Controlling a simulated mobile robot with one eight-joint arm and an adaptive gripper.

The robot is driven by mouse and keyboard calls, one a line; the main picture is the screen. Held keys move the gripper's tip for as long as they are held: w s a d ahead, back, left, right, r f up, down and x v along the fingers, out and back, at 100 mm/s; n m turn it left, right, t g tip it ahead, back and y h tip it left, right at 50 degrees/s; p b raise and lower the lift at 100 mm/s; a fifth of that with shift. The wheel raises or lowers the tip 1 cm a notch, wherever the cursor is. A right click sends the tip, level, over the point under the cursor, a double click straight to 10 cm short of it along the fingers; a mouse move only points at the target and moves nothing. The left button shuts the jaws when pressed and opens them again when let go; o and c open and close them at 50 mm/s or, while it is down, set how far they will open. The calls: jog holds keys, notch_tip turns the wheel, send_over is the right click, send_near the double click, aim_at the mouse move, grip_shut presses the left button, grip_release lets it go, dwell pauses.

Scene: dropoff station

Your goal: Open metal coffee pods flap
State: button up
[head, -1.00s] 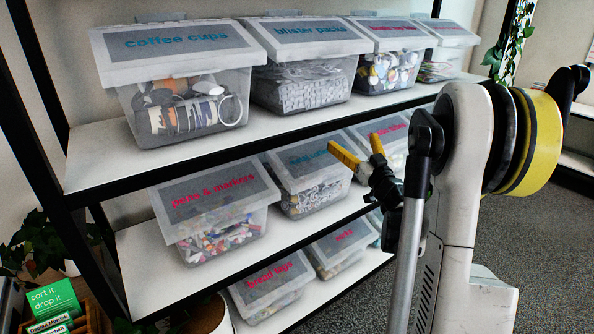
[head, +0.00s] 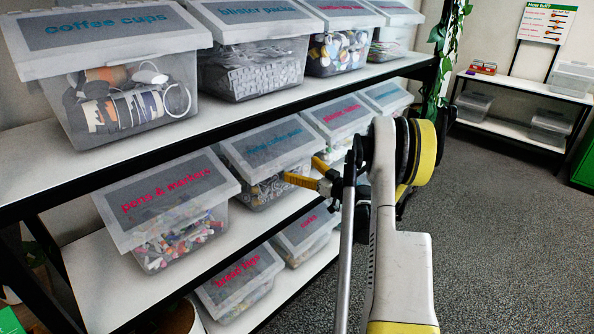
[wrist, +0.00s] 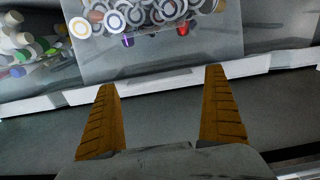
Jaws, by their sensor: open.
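The metal coffee pods bin (head: 262,184) is a clear plastic box on the middle shelf in the head view, with small round pods inside. Its grey flap (head: 276,146) with a teal label is down over the front. My gripper (head: 301,168) is open and empty, its two yellow fingers in front of the bin's right side, near the flap's lower edge. In the wrist view, the fingers (wrist: 161,79) are wide apart below the bin's clear wall (wrist: 165,54), with pods showing above. I cannot tell whether a finger touches the bin; the flap is not clear there.
The pens & markers bin (head: 163,232) stands left of it, and another lidded bin (head: 335,113) right. The upper shelf (head: 140,150) with more bins overhangs the middle one. Open carpet (head: 500,230) lies to the right.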

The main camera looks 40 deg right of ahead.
jog(key=shift+w, duration=0.95)
jog(key=c, duration=1.2)
jog(key=r+g+p, duration=0.1)
jog(key=r+p, duration=0.2)
jog(key=s+r+g+p, duration=0.1)
jog(key=r+g+p, duration=0.1)
jog(key=r, duration=0.1)
jog(key=s+r+g+p, duration=0.1)
jog(key=r+p, duration=0.2)
jog(key=shift+s+h+p, duration=0.1)
jog(key=shift+h+p, duration=0.2)
jog(key=shift+p, duration=0.05)
jog(key=shift+c, duration=0.3)
notch_tip(320, 180, up, 4)
jog(key=shift+r+p, duration=0.15)
jog(key=shift+p, duration=0.85)
jog(key=shift+w+r+p, duration=0.2)
jog(key=shift+w+r, duration=0.05)
jog(key=shift+r, duration=0.3)
jog(key=shift+w+r+p, duration=0.2)
jog(key=shift+r, duration=0.3)
